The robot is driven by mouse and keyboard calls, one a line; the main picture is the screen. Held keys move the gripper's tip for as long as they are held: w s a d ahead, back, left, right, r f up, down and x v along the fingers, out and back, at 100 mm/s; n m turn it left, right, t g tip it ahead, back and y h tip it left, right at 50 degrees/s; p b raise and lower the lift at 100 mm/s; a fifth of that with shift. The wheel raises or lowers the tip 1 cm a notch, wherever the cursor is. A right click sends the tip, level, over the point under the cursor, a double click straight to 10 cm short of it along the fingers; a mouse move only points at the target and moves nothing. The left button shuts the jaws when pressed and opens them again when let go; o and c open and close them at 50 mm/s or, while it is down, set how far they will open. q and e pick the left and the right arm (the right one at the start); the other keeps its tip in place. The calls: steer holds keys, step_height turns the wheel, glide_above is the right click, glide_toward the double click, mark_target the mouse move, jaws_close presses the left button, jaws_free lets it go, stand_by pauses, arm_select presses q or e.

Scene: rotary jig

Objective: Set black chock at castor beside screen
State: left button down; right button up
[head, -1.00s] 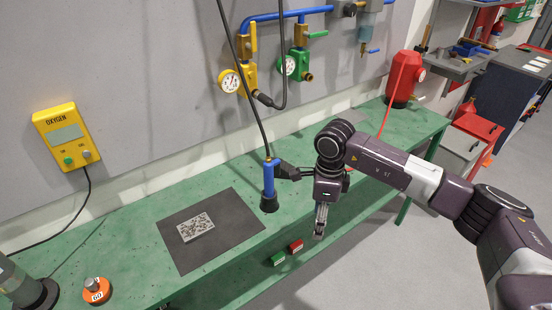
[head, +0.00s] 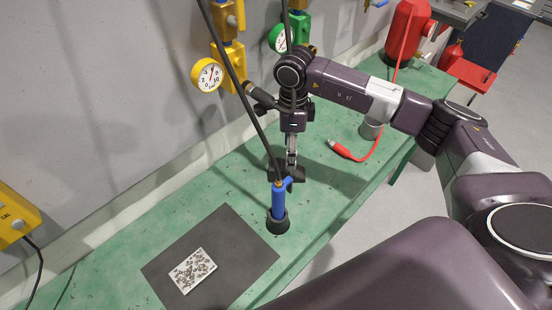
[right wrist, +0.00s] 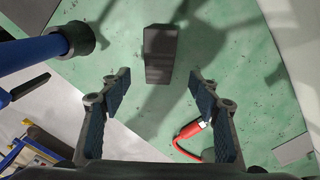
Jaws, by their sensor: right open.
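A black block, which looks like the chock (right wrist: 160,52), stands on the green bench in the right wrist view. My right gripper (right wrist: 157,86) is open and empty, its two fingers spread to either side below the block in the picture. In the head view my right gripper (head: 290,160) points down over the bench, just behind the blue tool. There I cannot separate the block from the dark fingers. No castor or screen shows in these frames. My left gripper is not in view.
The blue tool (head: 279,205) with a black foot stands close to my right gripper, its dark hose rising past the arm. A dark mat (head: 232,240) bears a speckled plate (head: 192,270). A red-handled cable (head: 345,151) lies to the right on the green bench (head: 215,180).

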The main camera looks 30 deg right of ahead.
steer(key=shift+w+f+p, duration=0.15)
steer(key=shift+f+p, duration=0.3)
steer(key=shift+f, duration=0.25)
steer(key=shift+s+f+p, duration=0.25)
steer(key=shift+f+p, duration=0.2)
steer(key=shift+f, duration=0.2)
steer(key=f+p, duration=0.1)
steer(key=f, duration=0.2)
steer(key=f+p, duration=0.1)
steer(key=shift+w+a+f+p, duration=0.15)
steer(key=shift+a+f+p, duration=0.05)
steer(key=shift+a+p, duration=0.1)
steer(key=shift+f, duration=0.3)
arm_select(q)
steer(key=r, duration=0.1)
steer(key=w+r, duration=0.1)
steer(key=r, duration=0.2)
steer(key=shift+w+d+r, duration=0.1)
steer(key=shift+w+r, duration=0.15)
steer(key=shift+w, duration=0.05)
arm_select(e)
steer(key=shift+d, duration=0.1)
steer(key=shift+c, duration=0.6)
jaws_close()
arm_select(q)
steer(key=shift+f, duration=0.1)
